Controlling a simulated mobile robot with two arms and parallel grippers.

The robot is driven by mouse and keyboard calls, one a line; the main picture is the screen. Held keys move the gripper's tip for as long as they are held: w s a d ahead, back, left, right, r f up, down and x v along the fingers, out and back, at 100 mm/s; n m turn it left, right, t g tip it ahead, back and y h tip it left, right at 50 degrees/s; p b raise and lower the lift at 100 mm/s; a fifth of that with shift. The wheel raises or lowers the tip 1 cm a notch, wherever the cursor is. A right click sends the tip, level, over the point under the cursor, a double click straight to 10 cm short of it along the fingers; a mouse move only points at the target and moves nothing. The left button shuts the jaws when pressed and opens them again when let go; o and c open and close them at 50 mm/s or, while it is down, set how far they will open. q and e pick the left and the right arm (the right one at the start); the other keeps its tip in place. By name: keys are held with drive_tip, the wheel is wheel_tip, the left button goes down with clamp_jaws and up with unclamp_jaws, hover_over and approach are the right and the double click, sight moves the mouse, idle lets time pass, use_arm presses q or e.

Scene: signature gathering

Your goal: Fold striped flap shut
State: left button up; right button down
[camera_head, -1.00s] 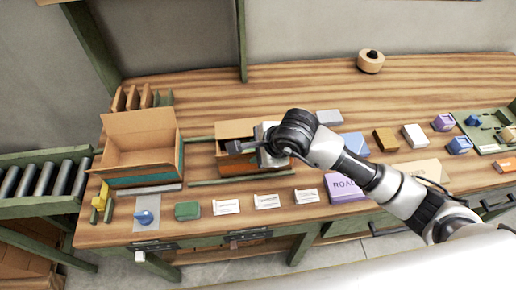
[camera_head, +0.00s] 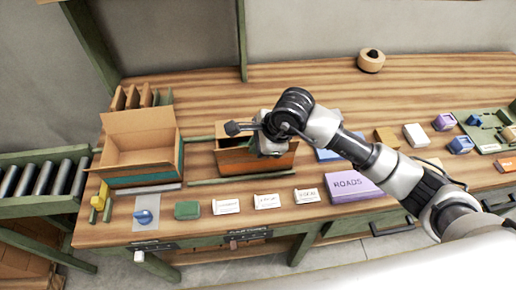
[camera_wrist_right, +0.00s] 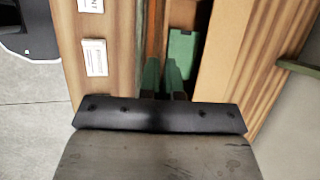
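A small cardboard box (camera_head: 232,161) with an orange and dark green front stands in the middle of the bench. Its striped flap cannot be told apart from the front wall in the head view. A green object (camera_wrist_right: 182,48) lies inside. I cannot tell whether the fingers grip anything. My left gripper is out of view.
A larger open carton (camera_head: 140,145) stands at left. White cards (camera_head: 267,201), a green block (camera_head: 187,210) and a purple ROADS box (camera_head: 352,186) line the front. A roller conveyor (camera_head: 45,180) adjoins the bench's left end. The back of the bench is mostly clear.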

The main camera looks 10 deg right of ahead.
drive_tip(key=shift+w+m+g+b, duration=0.25)
drive_tip(key=shift+w+g+b, duration=0.5)
drive_tip(key=shift+g, duration=0.35)
drive_tip(key=shift+w+m+g+b, duration=0.25)
drive_tip(key=shift+w+g+b, duration=0.25)
drive_tip(key=shift+g+b, duration=0.5)
drive_tip(key=c, duration=1.3)
unclamp_jaws()
drive_tip(key=b+v, duration=0.1)
drive_tip(key=v, duration=0.4)
drive_tip(key=b+v, duration=0.1)
drive_tip(key=v, duration=0.5)
drive_tip(key=shift+w+b, duration=0.2)
drive_tip(key=shift+b, duration=0.15)
drive_tip(key=shift+a+f, duration=0.1)
drive_tip(key=shift+f, duration=0.05)
